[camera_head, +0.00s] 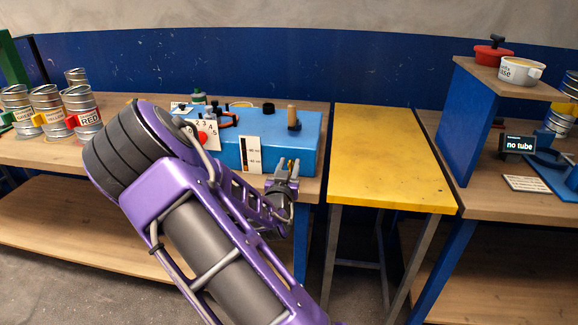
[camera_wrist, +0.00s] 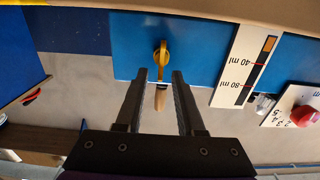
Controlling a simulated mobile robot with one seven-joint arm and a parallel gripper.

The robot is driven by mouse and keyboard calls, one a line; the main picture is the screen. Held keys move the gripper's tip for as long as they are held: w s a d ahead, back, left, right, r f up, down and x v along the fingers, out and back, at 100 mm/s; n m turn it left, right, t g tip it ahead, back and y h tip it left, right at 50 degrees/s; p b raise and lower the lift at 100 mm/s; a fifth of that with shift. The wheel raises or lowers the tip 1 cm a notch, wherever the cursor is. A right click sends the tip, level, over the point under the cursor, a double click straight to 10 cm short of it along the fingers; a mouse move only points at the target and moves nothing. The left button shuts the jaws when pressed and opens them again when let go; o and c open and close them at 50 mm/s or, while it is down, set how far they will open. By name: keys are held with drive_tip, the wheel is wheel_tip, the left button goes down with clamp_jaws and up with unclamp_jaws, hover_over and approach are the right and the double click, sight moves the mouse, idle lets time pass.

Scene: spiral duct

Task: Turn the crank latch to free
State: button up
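The crank latch (camera_wrist: 161,55) is a yellow arm with a wooden grip on the front face of the blue box (camera_wrist: 205,48). In the wrist view its grip hangs between my fingers. In the head view a small yellow part of the latch (camera_head: 292,163) shows by my gripper (camera_head: 284,178), on the right part of the box's front face (camera_head: 255,128). My gripper (camera_wrist: 160,76) is open, one finger on each side of the grip, with visible gaps. I cannot tell how deep the grip sits between the fingers.
A white level gauge (camera_head: 250,155) and a red knob with a numbered dial (camera_head: 203,136) are left of the latch. A wooden handle (camera_head: 293,116) stands on the box. A yellow table (camera_head: 390,160) is clear at right. Several cans (camera_head: 82,108) stand at left.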

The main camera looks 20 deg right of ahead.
clamp_jaws()
drive_tip(key=shift+w+n, duration=0.1)
drive_tip(key=shift+n, duration=0.2)
idle(0.4)
drive_tip(key=n, duration=0.3)
drive_tip(key=shift+w+a+f+n, duration=0.15)
drive_tip(key=shift+a+n, duration=0.15)
drive_tip(key=shift+n, duration=0.1)
drive_tip(key=n, duration=0.4)
drive_tip(key=shift+w+a+f, duration=0.2)
drive_tip(key=shift+a+f, duration=0.05)
drive_tip(key=shift+a, duration=0.05)
drive_tip(key=n, duration=0.4)
drive_tip(key=shift+w+a+f, duration=0.1)
drive_tip(key=shift+a+f, duration=0.05)
drive_tip(key=shift+f, duration=0.1)
drive_tip(key=n, duration=0.4)
drive_tip(key=shift+f+n, duration=0.4)
